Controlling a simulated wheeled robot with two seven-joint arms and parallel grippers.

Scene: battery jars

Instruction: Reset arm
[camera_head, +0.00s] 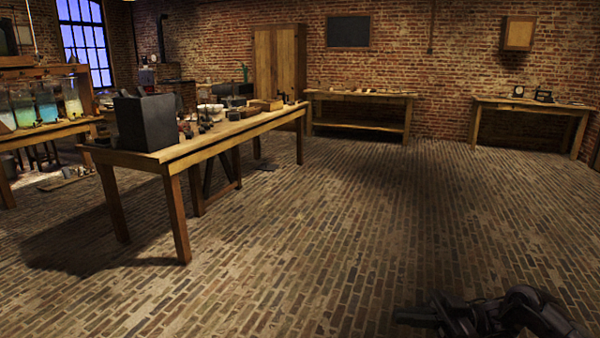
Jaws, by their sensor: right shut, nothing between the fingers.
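My right gripper (418,315) shows at the bottom right of the head view, low over the bare brick floor. It is dark, shut and empty, and points to the left. Part of my right arm (530,308) shows behind it, bent and cut off by the lower edge. My left gripper and left arm are not in this view.
A long wooden table (180,158) stands left of centre, with a dark box (146,122) and small items on it. Glass jars with coloured liquid (46,102) stand at the far left. Two side tables (360,95) (530,105) line the back wall. The floor (350,230) is clear.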

